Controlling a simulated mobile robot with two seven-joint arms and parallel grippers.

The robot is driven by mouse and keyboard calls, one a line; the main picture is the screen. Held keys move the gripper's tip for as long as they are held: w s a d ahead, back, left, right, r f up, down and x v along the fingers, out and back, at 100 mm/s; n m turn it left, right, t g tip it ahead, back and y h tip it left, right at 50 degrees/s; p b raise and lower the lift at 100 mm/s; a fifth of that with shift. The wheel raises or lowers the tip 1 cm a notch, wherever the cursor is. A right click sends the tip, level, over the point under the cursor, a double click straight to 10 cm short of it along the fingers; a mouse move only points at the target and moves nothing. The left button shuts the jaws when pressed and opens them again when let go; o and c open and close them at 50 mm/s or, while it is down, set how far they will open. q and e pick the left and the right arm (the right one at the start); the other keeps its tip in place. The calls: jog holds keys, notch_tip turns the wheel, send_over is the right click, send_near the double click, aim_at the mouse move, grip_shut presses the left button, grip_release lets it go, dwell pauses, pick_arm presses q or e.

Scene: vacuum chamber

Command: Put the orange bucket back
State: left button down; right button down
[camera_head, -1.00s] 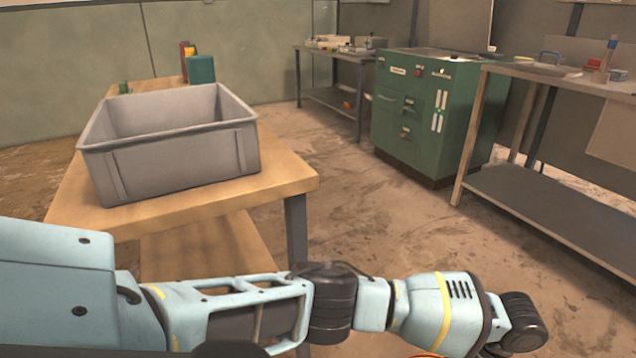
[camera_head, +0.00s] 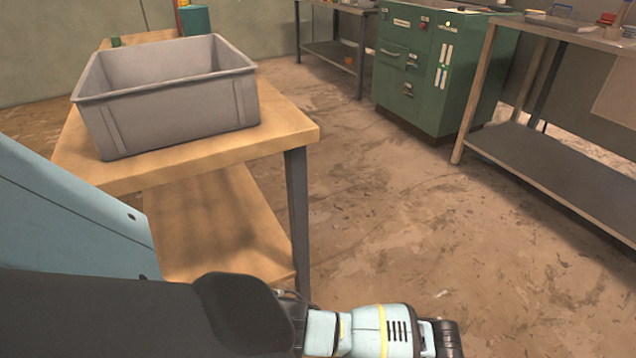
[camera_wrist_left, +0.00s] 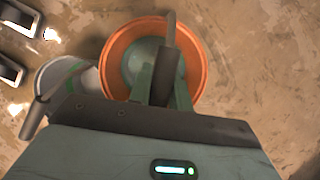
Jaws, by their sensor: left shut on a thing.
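The orange bucket (camera_wrist_left: 197,62) shows in the left wrist view from above, round and open, with its inside grey-green. My left gripper (camera_wrist_left: 165,88) is over the bucket, its greenish fingers shut on the dark handle grip that rises across the opening. Part of the bucket's near side is hidden behind the gripper. In the head view my left arm crosses the bottom edge, and neither its fingers nor the bucket can be seen there. My right gripper is in neither view.
A whitish bucket (camera_wrist_left: 58,75) with a dark handle stands left of the orange one. A wooden table (camera_head: 285,125) carries a grey crate (camera_head: 185,115). A green cabinet (camera_head: 425,80) and a metal workbench (camera_head: 545,150) stand at right. The floor between is clear.

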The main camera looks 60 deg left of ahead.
pick_arm(q)
jog(key=shift+s+a+f+m, duration=0.4)
jog(key=shift+s+f, duration=0.1)
jog(key=shift+f, duration=0.2)
jog(key=s+a+f, duration=0.1)
jog(key=s+a, duration=0.8)
jog(key=a, duration=0.2)
jog(key=shift+s+a+f, duration=0.15)
jog(key=shift+s+f, duration=0.1)
